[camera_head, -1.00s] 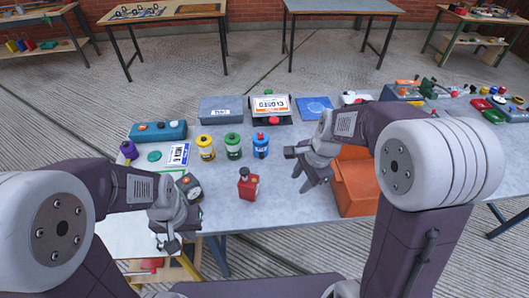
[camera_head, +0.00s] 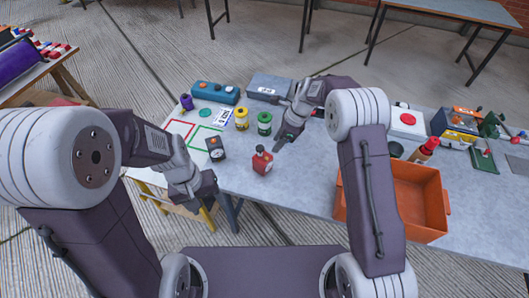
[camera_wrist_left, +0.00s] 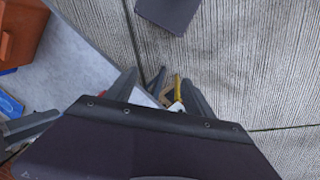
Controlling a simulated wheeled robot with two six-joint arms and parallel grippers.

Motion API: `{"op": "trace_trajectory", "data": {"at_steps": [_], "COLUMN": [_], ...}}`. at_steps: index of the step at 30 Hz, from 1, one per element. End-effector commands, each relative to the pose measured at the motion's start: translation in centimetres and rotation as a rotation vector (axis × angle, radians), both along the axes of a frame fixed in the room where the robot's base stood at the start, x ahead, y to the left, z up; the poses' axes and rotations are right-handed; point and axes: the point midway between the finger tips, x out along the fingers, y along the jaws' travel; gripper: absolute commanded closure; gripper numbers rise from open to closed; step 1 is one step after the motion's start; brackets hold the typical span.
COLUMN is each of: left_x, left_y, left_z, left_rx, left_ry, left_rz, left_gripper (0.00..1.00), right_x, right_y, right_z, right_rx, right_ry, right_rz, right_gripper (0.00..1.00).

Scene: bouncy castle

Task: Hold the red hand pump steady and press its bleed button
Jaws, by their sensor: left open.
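The red hand pump (camera_head: 262,163), a small red body with a dark top and a red spot above it, stands upright on the grey table near its front edge. My left gripper (camera_head: 204,192) is open and empty, in front of the table edge, left of the pump and apart from it. Its spread fingers (camera_wrist_left: 158,90) show in the left wrist view, with floor and table edge beyond; the pump cannot be made out there. My right gripper (camera_head: 282,140) hangs just behind and right of the pump, apart from it; its finger opening is unclear.
A black gauge-like box (camera_head: 215,149) stands left of the pump. Yellow (camera_head: 242,120) and green (camera_head: 264,124) canisters stand behind. An orange bin (camera_head: 425,200) is at the right. Bare tabletop (camera_head: 308,180) lies right of the pump.

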Motion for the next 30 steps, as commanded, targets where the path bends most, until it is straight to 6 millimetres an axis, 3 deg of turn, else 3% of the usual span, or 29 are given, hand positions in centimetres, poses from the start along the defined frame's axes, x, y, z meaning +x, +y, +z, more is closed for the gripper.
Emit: {"op": "trace_trajectory", "data": {"at_steps": [2, 5, 8, 12, 16, 19, 21, 24, 27, 30], "left_x": [0.1, 1.4, 4.4, 11.0, 18.3, 22.6, 23.7, 23.6, 23.1, 22.8], "left_y": [-2.6, -6.8, -10.8, -14.3, -14.7, -13.4, -12.7, -12.1, -11.9, -11.7], "left_z": [-1.0, -1.7, -2.0, -2.4, -3.9, -6.9, -9.6, -13.0, -15.1, -16.1], "left_rx": [-0.11, -0.286, -0.472, -0.749, -1.013, -1.186, -1.255, -1.294, -1.303, -1.307], "left_ry": [0.11, 0.255, 0.377, 0.504, 0.562, 0.558, 0.536, 0.495, 0.464, 0.447], "left_rz": [0.178, 0.446, 0.711, 1.08, 1.408, 1.623, 1.721, 1.796, 1.83, 1.844], "left_gripper": [0.16, 0.16, 0.16, 0.16, 0.16, 0.16, 0.16, 0.16, 0.16, 0.16], "right_x": [0.0, 0.0, 0.0, 0.0, 0.0, 0.0, 0.0, 0.0, 0.0, 0.0], "right_y": [0.0, 0.0, 0.0, 0.0, 0.0, 0.0, 0.0, 0.0, 0.0, 0.0], "right_z": [0.0, 0.0, 0.0, 0.0, 0.0, 0.0, 0.0, 0.1, 0.1, 0.1], "right_rx": [0.0, 0.0, 0.0, 0.0, 0.0, 0.0, 0.0, 0.0, 0.0, 0.0], "right_ry": [0.0, 0.0, 0.0, -0.001, -0.001, -0.001, -0.001, -0.001, -0.001, -0.001], "right_rz": [0.0, 0.0, 0.001, 0.001, 0.001, 0.001, 0.001, 0.001, 0.001, 0.001], "right_gripper": [0.64, 0.64, 0.64, 0.64, 0.64, 0.64, 0.64, 0.64, 0.64, 0.64]}}
